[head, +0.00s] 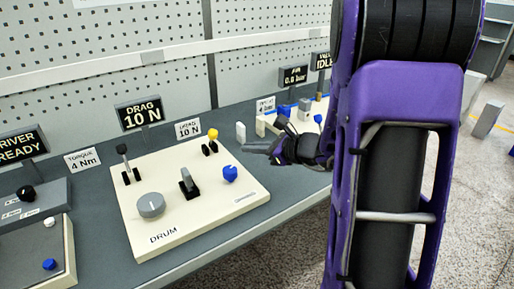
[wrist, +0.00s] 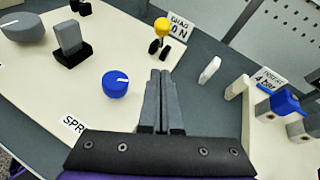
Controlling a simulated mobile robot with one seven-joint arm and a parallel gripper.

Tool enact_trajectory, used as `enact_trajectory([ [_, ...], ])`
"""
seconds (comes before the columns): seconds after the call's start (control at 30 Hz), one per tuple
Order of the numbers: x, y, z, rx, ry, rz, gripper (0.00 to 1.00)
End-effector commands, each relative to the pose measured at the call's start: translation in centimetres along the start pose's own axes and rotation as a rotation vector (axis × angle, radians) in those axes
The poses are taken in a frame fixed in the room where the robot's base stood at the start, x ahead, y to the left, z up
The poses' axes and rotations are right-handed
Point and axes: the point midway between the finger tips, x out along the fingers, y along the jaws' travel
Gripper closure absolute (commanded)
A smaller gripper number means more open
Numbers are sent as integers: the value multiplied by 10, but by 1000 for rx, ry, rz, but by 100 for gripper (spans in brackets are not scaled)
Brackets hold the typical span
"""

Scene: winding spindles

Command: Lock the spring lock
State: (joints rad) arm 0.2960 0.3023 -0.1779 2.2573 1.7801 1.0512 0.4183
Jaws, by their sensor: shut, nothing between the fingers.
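A blue knob (head: 230,173) stands at the right front of the cream DRUM panel (head: 125,215).
The panel also carries a grey round dial (head: 151,205), a grey lever (head: 187,181) and a black-knobbed lever (head: 124,155). A small white upright block (wrist: 209,70) stands right of the panel. Another panel with blue-topped parts (wrist: 287,100) is farther right.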

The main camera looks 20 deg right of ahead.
Motion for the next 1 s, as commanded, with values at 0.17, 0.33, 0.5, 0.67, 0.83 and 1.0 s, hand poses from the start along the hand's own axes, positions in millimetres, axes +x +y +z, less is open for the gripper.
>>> enact_trajectory([
  [0.17, 41, 2, -2, -1, 0, 5, 100],
  [0.33, 65, 1, 13, -4, -2, 3, 100],
  [0.5, 77, 0, 25, -2, -1, 1, 100],
  [0.67, 80, 0, 28, -1, 0, 0, 100],
  [0.83, 80, 0, 28, -1, 0, 0, 100],
  [1.0, 80, 0, 29, 0, 2, 1, 100],
])
